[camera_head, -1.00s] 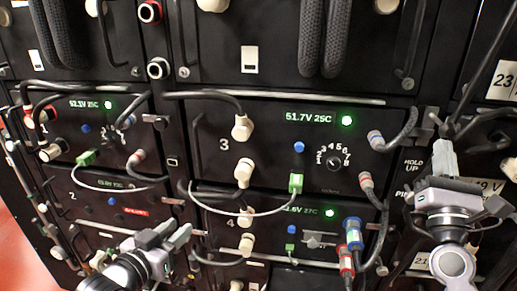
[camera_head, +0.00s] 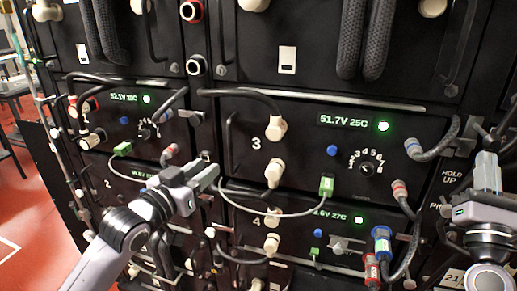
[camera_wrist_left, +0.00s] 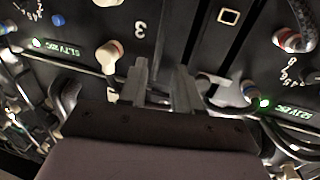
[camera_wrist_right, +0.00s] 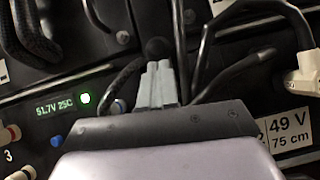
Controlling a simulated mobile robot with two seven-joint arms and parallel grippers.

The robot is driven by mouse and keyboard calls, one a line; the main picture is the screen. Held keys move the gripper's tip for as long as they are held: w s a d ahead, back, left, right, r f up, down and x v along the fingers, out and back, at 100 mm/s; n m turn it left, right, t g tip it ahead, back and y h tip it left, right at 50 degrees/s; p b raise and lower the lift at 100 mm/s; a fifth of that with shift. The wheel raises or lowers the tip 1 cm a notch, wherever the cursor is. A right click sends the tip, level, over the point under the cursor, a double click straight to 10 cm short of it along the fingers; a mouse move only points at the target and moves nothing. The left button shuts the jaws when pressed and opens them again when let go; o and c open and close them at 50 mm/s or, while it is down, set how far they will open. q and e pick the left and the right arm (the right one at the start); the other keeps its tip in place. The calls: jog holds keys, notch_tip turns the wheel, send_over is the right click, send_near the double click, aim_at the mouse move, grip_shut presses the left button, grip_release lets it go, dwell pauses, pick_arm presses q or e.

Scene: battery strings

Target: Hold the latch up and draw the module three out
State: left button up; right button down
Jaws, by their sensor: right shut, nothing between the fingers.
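Module three (camera_head: 300,148) is seated in the rack, with "3", a lit 51.7V 25C display, a dial, cream knobs and a green plug (camera_head: 327,187). A black vertical handle (camera_head: 229,145) is at its left. A grey metal latch (camera_head: 468,137) is at its right, above the "HOLD UP" label. My right gripper (camera_head: 487,163) is shut and empty, close beside the latch; contact cannot be told. It also shows in the right wrist view (camera_wrist_right: 158,78). My left gripper (camera_head: 207,178) is open and empty, left of module three's lower left. A gap shows between its fingers (camera_wrist_left: 162,82).
Module one (camera_head: 105,115) is left of module three, and module four (camera_head: 300,222) is below. Grey cables (camera_head: 432,140) and a white lead (camera_head: 262,212) loop across the fronts. Blue and red plugs (camera_head: 382,243) stick out below.

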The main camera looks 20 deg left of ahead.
aim_at(229, 150)
pick_arm(q)
jog(key=w, duration=0.3)
jog(key=w+d, duration=0.1)
jog(key=w, duration=0.3)
jog(key=w+d, duration=0.1)
jog(key=w, duration=0.2)
jog(key=shift+w, duration=0.25)
grip_shut()
dwell(1.2)
